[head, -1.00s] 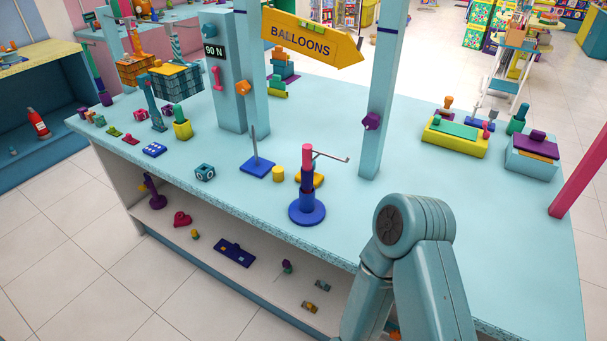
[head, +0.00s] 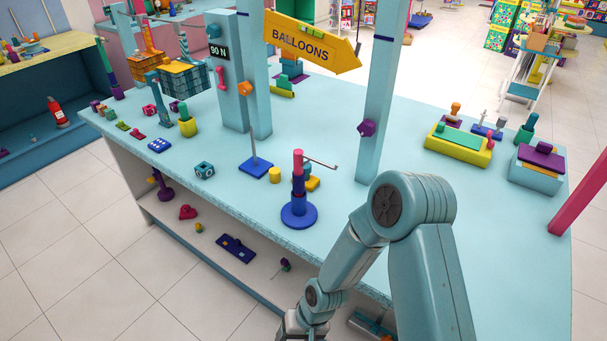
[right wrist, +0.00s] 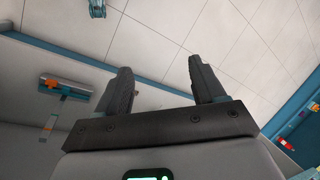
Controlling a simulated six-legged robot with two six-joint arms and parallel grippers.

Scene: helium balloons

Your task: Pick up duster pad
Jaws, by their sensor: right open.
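A flat grey-blue pad with a teal and orange handle, which looks like the duster pad (right wrist: 66,86), lies at the left of the right wrist view on a pale surface. In the head view it seems to be the grey and teal piece (head: 372,323) low by the counter's front, partly hidden by my right arm. My right gripper (right wrist: 160,68) is open and empty, its fingers spread, with the pad off to their left and apart from them. In the head view my right wrist hangs at the bottom edge and its fingers are cut off. My left gripper is out of view.
The light-blue counter (head: 330,250) has a front edge above an open lower shelf holding a navy plate (head: 236,248) and small pieces. A blue stand (head: 299,212) is near that edge. Tiled floor (head: 90,250) in front is clear.

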